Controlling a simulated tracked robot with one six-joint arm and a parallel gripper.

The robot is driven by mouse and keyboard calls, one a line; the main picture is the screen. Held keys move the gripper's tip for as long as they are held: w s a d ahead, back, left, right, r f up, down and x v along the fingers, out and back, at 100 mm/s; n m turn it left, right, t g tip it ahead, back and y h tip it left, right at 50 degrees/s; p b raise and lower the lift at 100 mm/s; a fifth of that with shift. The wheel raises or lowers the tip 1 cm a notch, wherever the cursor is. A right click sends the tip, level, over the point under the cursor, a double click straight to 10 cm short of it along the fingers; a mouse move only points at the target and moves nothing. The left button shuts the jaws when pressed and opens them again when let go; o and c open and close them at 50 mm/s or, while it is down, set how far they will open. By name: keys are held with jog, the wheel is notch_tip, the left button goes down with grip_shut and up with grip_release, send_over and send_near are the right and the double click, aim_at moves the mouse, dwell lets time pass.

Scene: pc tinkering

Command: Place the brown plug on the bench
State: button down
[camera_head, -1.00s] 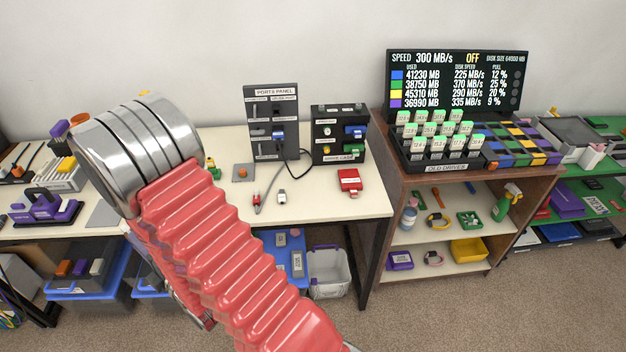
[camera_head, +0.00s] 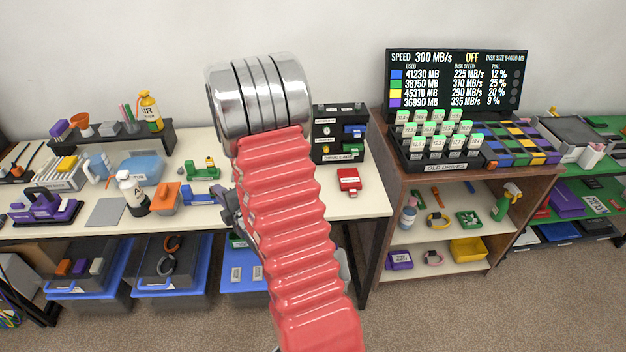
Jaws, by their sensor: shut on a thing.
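My red ribbed arm with its silver joint stands up the middle of the view. Part of my gripper (camera_head: 230,206), dark grey, shows at the arm's left edge, over the front of the cream bench (camera_head: 372,204). It is shut, but its fingertips and what it holds are hidden behind the arm. I cannot make out a brown plug anywhere. The bench's middle, with the ports panel, is hidden by my arm.
A black drive cage (camera_head: 338,134) and a red block (camera_head: 349,181) stand at the bench's right. A white bottle (camera_head: 135,196), an orange-topped container (camera_head: 166,200) and a green piece (camera_head: 203,170) stand left of my arm. Bare bench shows at the right front.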

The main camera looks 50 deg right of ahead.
jog(key=s+d+f+m+g+h, duration=0.1)
jog(key=s+d+g, duration=0.1)
jog(key=s+d, duration=0.6)
jog(key=s+d+f+m+g+h, duration=0.1)
jog(key=s+d+m+g+h, duration=0.1)
jog(key=s+d, duration=0.6)
jog(key=d, duration=0.7)
jog(key=shift+s+m, duration=0.15)
jog(key=shift+m, duration=0.15)
jog(key=shift+f, duration=0.1)
jog(key=shift+f, duration=2.95)
jog(key=shift+f, duration=0.3)
jog(key=c, duration=1.6)
grip_release()
